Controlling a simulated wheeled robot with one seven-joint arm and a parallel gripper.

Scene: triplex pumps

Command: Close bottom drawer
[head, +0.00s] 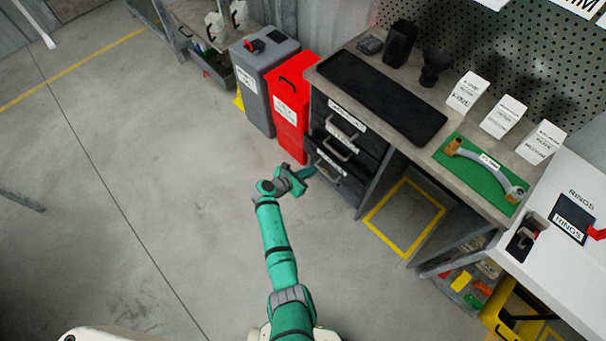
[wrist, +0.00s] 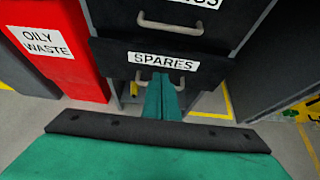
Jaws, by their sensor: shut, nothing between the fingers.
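The bottom drawer has a dark front with a white SPARES label and a grey bar handle; it fills the upper middle of the wrist view (wrist: 110,52). In the head view it is low in the dark drawer unit (head: 352,188), partly behind my gripper. I cannot tell how far out it stands. My gripper (head: 308,172) is in front of this drawer, with its teal fingers together and empty. In the wrist view the fingertips (wrist: 160,78) overlap the handle (wrist: 178,64) just below the label; whether they touch is unclear.
Another drawer with a bar handle (wrist: 170,25) is above. A red OILY WASTE bin (head: 291,110) and a grey bin (head: 262,85) stand left of the unit. A yellow-outlined floor area (head: 405,210) lies to the right under the bench.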

